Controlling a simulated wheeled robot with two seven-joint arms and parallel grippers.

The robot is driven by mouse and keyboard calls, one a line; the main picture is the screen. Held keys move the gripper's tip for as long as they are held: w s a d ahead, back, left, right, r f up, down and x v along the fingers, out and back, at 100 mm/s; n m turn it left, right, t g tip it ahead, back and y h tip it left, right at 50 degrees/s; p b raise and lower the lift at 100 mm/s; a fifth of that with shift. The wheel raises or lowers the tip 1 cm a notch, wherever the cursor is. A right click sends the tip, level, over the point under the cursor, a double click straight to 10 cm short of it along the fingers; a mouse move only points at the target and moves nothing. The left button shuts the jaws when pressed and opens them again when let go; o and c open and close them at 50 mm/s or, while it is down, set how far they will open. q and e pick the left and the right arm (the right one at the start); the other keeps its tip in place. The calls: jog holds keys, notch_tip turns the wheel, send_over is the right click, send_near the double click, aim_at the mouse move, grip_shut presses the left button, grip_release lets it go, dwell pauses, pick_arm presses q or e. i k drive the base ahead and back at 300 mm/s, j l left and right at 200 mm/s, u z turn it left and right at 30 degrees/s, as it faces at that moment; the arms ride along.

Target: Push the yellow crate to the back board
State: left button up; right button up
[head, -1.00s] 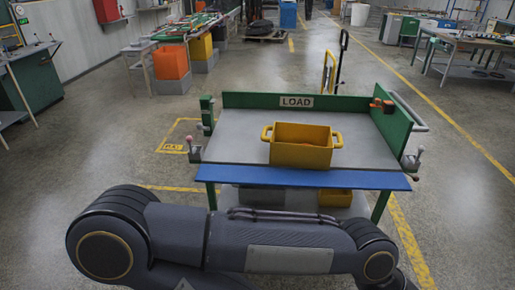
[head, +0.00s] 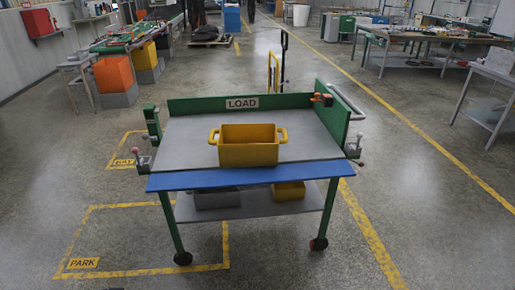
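The yellow crate (head: 248,153) is an open box with a handle on each side. The green back board (head: 205,104) with the LOAD sign (head: 242,103) rises along the cart's far edge. Bare grey top lies between the crate and the board. Neither of my grippers shows in the head view.
A green side board (head: 335,113) closes the cart's right side. An orange item (head: 322,99) sits at the back right corner. Levers (head: 141,159) stand at both front corners. A lower shelf (head: 270,207) holds a grey bin (head: 216,198) and a small yellow bin (head: 288,191). Floor in front is clear.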

aim_at(234, 149)
jog(key=i+z, duration=0.1)
jog(key=i, duration=0.5)
jog(key=i+j, duration=0.1)
jog(key=i, duration=0.5)
jog(key=i+z, duration=0.15)
jog(key=i, duration=0.45)
